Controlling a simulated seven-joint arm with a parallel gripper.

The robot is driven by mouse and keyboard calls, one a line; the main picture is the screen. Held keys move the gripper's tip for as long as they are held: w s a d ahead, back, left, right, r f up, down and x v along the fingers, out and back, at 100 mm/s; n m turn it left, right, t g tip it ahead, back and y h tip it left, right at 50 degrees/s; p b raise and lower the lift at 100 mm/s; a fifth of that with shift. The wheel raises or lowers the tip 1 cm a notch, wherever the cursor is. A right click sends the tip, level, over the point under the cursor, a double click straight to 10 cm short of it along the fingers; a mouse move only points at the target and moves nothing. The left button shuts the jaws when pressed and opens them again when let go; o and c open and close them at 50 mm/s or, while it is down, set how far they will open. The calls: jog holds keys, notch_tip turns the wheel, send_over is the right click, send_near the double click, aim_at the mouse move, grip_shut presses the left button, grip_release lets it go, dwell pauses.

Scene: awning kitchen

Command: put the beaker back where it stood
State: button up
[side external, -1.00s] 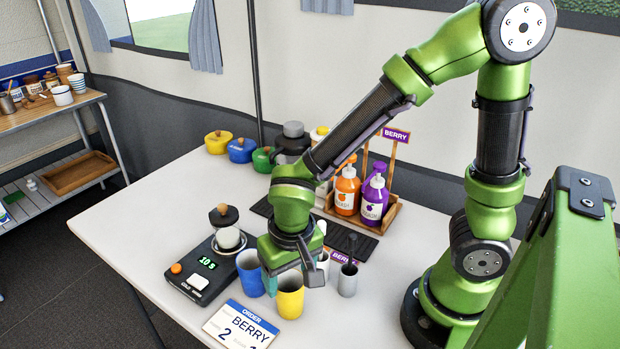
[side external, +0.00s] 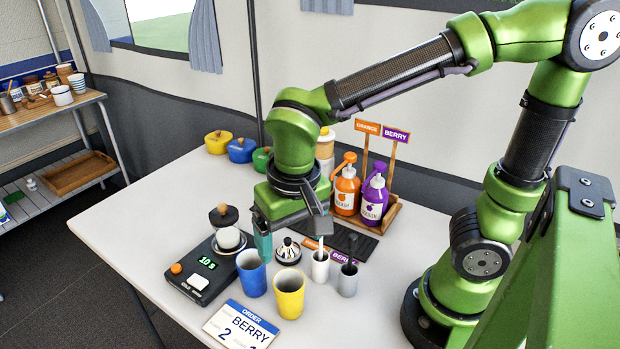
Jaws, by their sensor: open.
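Two beakers stand upright side by side on the white table (side external: 130,240): a blue beaker (side external: 251,275) beside the scale, and a yellow beaker (side external: 289,297) to its right, nearer the front. My gripper (side external: 290,238) is open, pointing down, above and behind both beakers. Its teal fingertip hangs just behind the blue beaker's rim in the picture. The other finger is partly lost against the dark mat and the pale stick beyond. I see nothing between the fingers. I cannot tell from these frames which beaker is meant.
A black scale (side external: 205,268) reading 10 s holds a white item left of the beakers. An order card (side external: 240,325) reads BERRY 2. A metal domed item (side external: 288,252), white cup (side external: 320,266) and grey cup (side external: 348,281) stand close by. Orange (side external: 346,190) and purple (side external: 374,198) bottles stand behind.

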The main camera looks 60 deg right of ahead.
jog(key=s+d+r+t+y, duration=0.1)
jog(key=d+r+t+y, duration=0.1)
jog(key=d+r+t, duration=0.4)
jog(key=d, duration=0.4)
jog(key=shift+s+d+n+y, duration=0.2)
jog(key=shift+s+n+y, duration=0.05)
jog(key=shift+n+y, duration=0.05)
